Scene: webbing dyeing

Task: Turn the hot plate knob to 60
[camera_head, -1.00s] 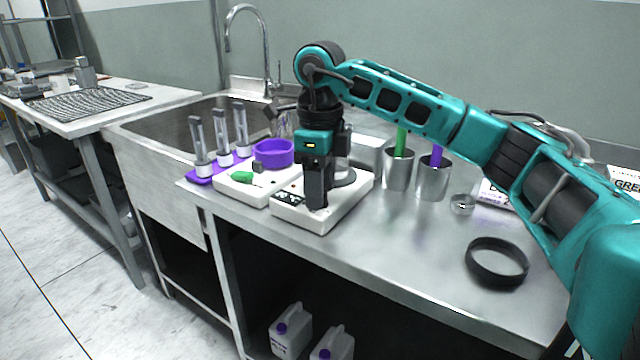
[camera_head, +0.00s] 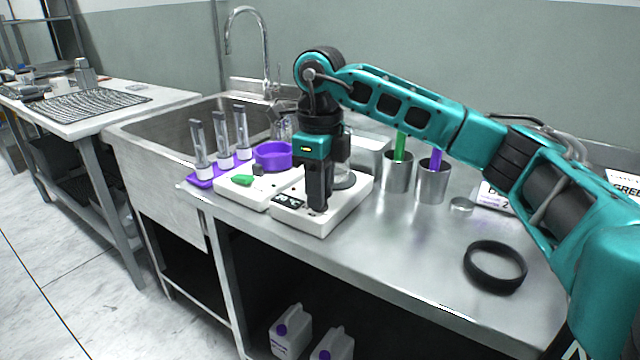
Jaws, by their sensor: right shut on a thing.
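The white hot plate (camera_head: 345,212) stands on the steel counter near its front edge. A dark display panel (camera_head: 288,200) shows on its front left. My right gripper (camera_head: 317,207) points straight down at the front face of the hot plate, just right of the display. It is shut on the knob, which its fingers hide. The knob's setting cannot be read. My left gripper is not in view.
Left of the hot plate is a white device (camera_head: 237,193) with a green item and a purple bowl (camera_head: 273,154). A purple rack (camera_head: 203,181) holds several tubes. Metal cups (camera_head: 432,184) and a black ring (camera_head: 495,266) are to the right. The sink (camera_head: 170,130) lies behind left.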

